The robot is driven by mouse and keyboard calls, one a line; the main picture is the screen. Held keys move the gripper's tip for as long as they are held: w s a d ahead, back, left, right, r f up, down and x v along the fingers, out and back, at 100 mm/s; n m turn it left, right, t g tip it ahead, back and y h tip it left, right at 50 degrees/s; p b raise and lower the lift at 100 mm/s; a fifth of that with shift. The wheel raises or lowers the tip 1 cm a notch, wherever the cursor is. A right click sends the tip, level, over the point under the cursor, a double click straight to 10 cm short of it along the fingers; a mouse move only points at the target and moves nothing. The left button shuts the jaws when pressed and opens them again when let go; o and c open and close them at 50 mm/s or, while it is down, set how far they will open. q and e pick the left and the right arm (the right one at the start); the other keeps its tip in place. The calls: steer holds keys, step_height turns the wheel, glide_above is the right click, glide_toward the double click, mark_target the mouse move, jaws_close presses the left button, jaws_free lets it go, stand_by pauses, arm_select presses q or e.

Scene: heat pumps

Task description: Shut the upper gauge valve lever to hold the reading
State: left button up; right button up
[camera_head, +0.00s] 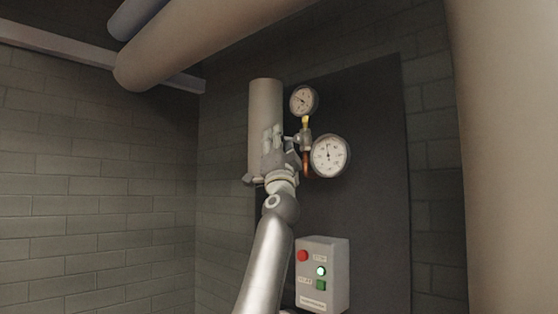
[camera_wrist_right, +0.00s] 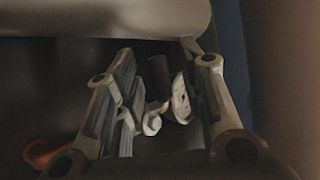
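The upper gauge (camera_head: 303,100) is a small round dial on the dark panel. Just below it is a short upright yellow piece (camera_head: 306,121), and below that a metal valve body (camera_head: 304,137). An upright orange-red piece (camera_head: 307,161) hangs beneath; I cannot tell which piece is the upper lever. The larger lower gauge (camera_head: 330,156) is at the right. My right gripper (camera_head: 271,137) is left of the valve body, in front of the cylinder. In the wrist view its fingers (camera_wrist_right: 163,92) are apart, with pale metal fittings (camera_wrist_right: 181,98) seen beyond. Contact is unclear. My left gripper is out of view.
A vertical beige cylinder (camera_head: 264,98) stands behind my right gripper. A control box (camera_head: 322,272) with red and green buttons is below the gauges. A large pipe (camera_head: 205,42) crosses overhead, and a thick column (camera_head: 507,150) fills the right side. An orange object (camera_wrist_right: 45,152) shows lower left in the wrist view.

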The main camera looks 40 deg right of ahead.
steer(key=v, duration=1.1)
stand_by(0.4)
